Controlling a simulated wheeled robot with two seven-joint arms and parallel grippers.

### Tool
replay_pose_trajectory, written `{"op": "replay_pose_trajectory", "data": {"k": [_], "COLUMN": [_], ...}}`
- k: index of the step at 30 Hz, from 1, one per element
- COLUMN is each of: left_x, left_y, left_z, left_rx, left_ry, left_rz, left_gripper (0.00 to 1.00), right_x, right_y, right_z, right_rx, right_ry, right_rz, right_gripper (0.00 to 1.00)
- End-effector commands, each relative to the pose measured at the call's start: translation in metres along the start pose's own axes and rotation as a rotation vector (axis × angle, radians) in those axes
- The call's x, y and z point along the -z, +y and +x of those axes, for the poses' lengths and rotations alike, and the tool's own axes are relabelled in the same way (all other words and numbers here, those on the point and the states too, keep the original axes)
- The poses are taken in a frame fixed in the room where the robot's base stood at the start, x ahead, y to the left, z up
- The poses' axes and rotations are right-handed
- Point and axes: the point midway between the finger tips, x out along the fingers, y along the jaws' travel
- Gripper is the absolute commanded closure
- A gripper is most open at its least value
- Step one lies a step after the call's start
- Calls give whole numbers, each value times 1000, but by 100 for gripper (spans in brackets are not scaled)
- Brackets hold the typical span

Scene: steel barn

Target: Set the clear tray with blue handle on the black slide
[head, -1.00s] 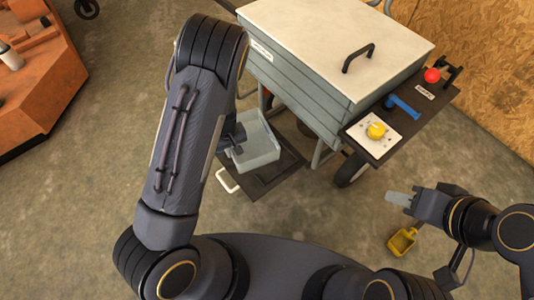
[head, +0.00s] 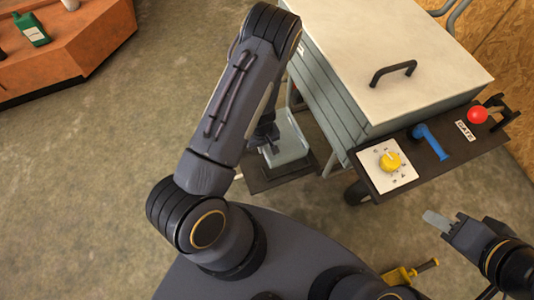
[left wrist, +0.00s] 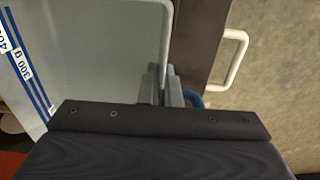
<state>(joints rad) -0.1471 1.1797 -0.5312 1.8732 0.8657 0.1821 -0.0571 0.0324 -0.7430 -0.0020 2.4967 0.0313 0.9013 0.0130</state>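The clear tray (head: 288,143) is a pale, see-through box at the lower front of the grey machine. In the left wrist view the tray (left wrist: 105,40) shows blue lines and "300 g" on its side. A bit of its blue handle (left wrist: 192,99) shows beside my fingers. The black slide (head: 282,176) is under or just below the tray; I cannot tell whether they touch. Its white pull handle shows in the left wrist view (left wrist: 240,60). My left gripper (head: 265,138) is shut at the tray's edge. My right gripper (head: 437,220) is away at right, apparently empty, its finger gap unclear.
The machine has a white lid (head: 400,50) and a dark side shelf with a yellow knob (head: 390,161), blue lever (head: 430,142) and red button (head: 477,115). A yellow object (head: 400,274) is low right. An orange bench (head: 70,50) stands upper left. Open floor lies left.

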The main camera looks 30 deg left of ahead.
Motion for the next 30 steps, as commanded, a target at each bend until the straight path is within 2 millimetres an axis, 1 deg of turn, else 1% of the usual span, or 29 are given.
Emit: {"op": "replay_pose_trajectory", "data": {"k": [1,5,9,11,13,20,23,24,28,29,30], "left_x": [0,0,0,0,0,0,0,0,0,0,0], "left_y": [0,0,0,0,0,1,1,1,0,0,0], "left_z": [8,21,46,54,57,55,59,58,58,58,58], "left_rx": [-1,0,0,-1,-1,-2,-1,-1,-1,-1,-1], "left_ry": [1,0,0,0,1,1,1,1,1,1,1], "left_rz": [0,1,1,1,1,2,2,2,2,2,2], "left_gripper": [100,100,100,100,100,100,100,94,77,75,75], "right_x": [-2,-5,-10,-11,-11,-11,-12,-12,-12,-12,-12], "right_y": [2,4,9,10,10,10,11,11,11,11,11], "right_z": [4,9,20,22,23,22,24,24,23,23,23], "right_rx": [0,0,0,0,0,0,0,0,0,0,0], "right_ry": [0,0,0,0,0,0,0,0,0,0,0], "right_rz": [0,0,0,0,0,0,0,0,0,0,0], "right_gripper": [64,64,64,64,64,64,64,64,64,64,64]}}
